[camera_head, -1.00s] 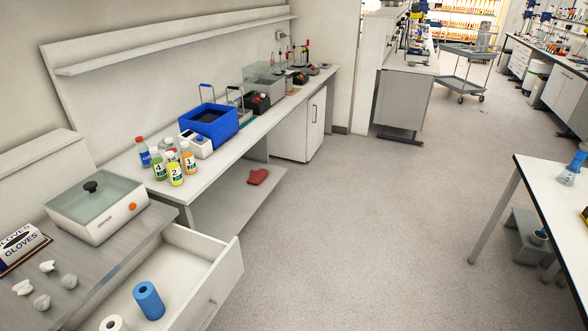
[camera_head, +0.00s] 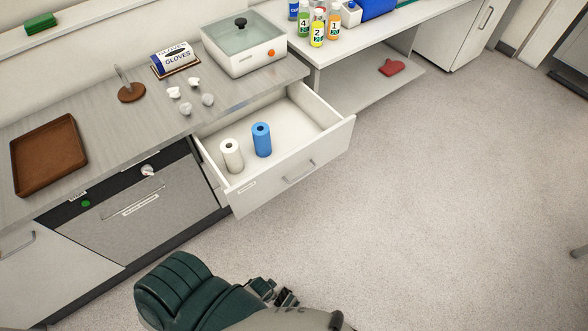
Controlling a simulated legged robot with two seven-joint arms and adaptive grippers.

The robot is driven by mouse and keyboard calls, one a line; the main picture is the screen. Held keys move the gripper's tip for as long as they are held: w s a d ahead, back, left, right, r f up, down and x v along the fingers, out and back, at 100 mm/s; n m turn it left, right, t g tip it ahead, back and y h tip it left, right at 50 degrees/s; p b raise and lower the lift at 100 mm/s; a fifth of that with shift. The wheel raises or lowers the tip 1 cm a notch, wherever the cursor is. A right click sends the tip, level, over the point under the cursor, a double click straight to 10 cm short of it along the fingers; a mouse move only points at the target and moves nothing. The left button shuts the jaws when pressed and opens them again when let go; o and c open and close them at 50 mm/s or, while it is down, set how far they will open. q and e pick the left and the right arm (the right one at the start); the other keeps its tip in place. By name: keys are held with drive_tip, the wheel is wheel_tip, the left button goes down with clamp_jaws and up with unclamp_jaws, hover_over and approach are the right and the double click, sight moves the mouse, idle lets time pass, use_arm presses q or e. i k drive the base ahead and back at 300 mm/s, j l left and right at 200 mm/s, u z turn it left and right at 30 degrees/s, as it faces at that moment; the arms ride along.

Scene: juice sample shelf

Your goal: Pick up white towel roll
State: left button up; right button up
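The white towel roll (camera_head: 231,156) stands upright in the open drawer (camera_head: 325,114), near its left end. A blue towel roll (camera_head: 262,139) stands upright just to its right, close to it. A green and grey arm of mine, seemingly the left, lies across the bottom edge. Small dark jointed parts (camera_head: 275,292) beside it may be the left gripper, but its fingers cannot be made out. These parts are well below the drawer in the picture and apart from both rolls. My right gripper is not seen.
Bottles (camera_head: 317,27) stand farther back. The drawer front (camera_head: 292,172) juts out over clear floor.

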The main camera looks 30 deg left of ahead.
sight(230, 153)
drive_tip(key=u, duration=1.5)
